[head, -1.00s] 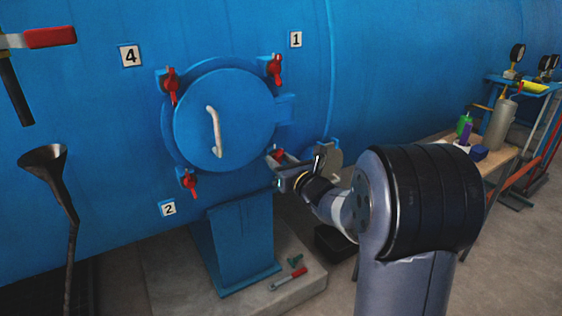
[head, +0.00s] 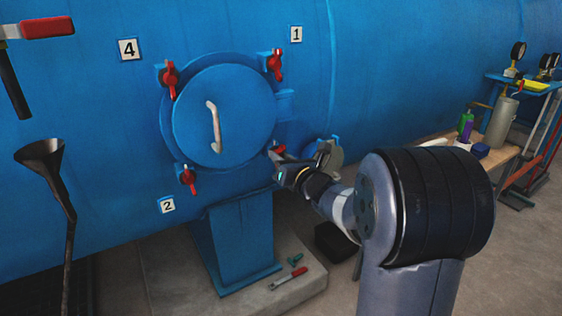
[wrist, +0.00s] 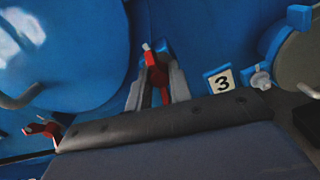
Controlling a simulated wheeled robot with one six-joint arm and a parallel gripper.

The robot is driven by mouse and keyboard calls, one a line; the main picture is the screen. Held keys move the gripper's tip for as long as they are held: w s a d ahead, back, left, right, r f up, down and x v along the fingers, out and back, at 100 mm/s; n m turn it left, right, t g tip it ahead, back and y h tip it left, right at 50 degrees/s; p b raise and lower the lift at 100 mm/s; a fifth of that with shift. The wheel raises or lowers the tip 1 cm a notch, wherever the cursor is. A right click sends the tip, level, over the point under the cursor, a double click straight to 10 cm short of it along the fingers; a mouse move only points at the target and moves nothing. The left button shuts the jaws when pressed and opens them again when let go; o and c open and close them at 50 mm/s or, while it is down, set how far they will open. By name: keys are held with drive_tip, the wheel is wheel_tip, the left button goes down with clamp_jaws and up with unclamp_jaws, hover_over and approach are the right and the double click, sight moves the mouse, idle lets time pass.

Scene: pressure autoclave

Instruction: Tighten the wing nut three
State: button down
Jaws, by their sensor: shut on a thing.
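The red wing nut three (wrist: 154,72) sits on its bolt at the rim of the round blue door, beside the number 3 plate (wrist: 221,81) in the wrist view. My gripper (wrist: 157,88) is shut on this wing nut, with one finger on each side. In the head view my gripper (head: 277,163) is at the lower right of the blue door (head: 228,120) and hides most of the nut; a bit of red (head: 277,151) shows. Other red wing nuts are at upper right (head: 275,65), upper left (head: 170,79) and lower left (head: 188,179).
A white door handle (head: 214,125) stands out from the door. A blue pedestal (head: 237,240) is below, with a red-handled tool (head: 298,276) on its base. A dark funnel (head: 45,160) is at left. A bench (head: 490,160) with bottles is at right.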

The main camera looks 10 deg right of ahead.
drive_tip(key=m+p, duration=0.6)
drive_tip(key=m, duration=2.7)
drive_tip(key=shift+f, duration=0.15)
idle(0.4)
drive_tip(key=c, duration=1.3)
unclamp_jaws()
